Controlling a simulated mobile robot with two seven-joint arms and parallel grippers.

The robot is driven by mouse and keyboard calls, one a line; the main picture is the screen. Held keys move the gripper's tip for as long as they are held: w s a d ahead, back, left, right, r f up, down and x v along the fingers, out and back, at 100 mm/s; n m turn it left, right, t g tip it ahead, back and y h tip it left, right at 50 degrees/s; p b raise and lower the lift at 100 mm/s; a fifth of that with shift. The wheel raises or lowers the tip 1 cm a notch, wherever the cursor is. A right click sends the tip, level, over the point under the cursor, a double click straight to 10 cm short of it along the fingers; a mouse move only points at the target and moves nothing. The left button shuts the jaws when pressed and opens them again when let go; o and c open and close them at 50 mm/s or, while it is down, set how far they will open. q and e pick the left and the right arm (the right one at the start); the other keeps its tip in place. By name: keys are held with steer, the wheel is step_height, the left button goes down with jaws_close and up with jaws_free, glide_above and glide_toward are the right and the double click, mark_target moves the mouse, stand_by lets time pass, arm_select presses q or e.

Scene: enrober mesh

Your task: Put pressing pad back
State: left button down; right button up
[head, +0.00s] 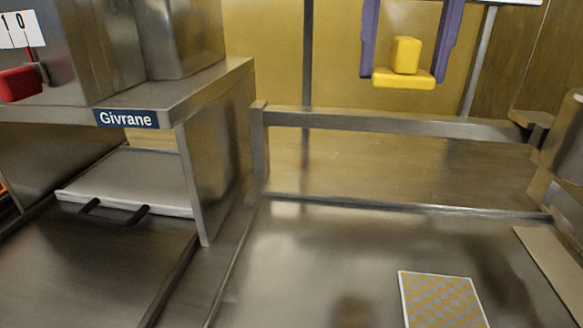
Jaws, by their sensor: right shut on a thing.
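The yellow pressing pad (405,56), a flat plate with a block on top, shows at the upper right. The two purple fingers of my right gripper (404,76) come down from the top edge on either side of it. They are shut on the ends of its plate and hold it level, in front of the yellowish wall. The upper part of this gripper is cut off by the picture edge. My left gripper is not in view.
A steel machine labelled Givrane (127,118) stands at left, with a red knob (20,83) and a black-handled lid (125,185) below. A steel rail (390,125) crosses behind the steel surface (320,260). An orange-and-grey checkered panel (441,300) lies at the front right.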

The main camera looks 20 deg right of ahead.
steer(key=b, duration=0.3)
glide_toward(372, 227)
steer(key=shift+f, duration=0.85)
steer(key=shift+f+b, duration=0.3)
steer(key=shift+f, duration=2.05)
steer(key=shift+f, duration=0.15)
steer(key=o, duration=1.1)
steer(key=shift+c, duration=0.2)
